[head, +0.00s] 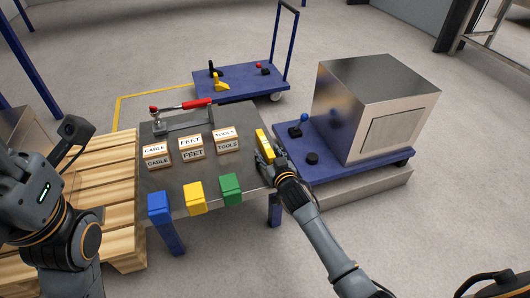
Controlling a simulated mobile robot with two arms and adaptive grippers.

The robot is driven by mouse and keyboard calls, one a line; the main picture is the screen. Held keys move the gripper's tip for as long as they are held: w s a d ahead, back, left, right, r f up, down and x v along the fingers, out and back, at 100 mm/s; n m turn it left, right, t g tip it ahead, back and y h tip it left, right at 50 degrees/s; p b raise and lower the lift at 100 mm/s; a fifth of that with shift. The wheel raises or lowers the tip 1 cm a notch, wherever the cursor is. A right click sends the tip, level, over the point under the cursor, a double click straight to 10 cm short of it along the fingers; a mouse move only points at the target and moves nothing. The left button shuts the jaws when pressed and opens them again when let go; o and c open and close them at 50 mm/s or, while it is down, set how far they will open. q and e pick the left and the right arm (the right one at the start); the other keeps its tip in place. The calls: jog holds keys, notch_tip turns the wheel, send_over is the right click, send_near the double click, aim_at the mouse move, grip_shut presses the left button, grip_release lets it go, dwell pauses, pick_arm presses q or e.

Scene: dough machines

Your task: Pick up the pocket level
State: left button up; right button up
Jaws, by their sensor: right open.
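A yellow block-shaped thing, which looks like the pocket level (263,141), is at the right edge of the grey table. My right gripper (270,153) is open and right at it, with the fingers close around or beside it. Whether they touch it I cannot tell, as the gripper hides part of it. My left arm comes in at the left edge, with a dark end part (75,130) over the pallet side; its fingers do not show clearly.
The table (172,178) bears label blocks for cable, feet and tools (191,147) and a red-handled clamp (185,115). Blue, yellow and green bins (195,198) hang on its front edge. Wooden pallets (108,165) stand left, a blue cart with a steel box (375,105) right, another cart (235,82) behind.

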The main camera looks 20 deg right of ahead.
jog(key=shift+w+f, duration=0.1)
jog(key=shift+w, duration=0.5)
grip_shut()
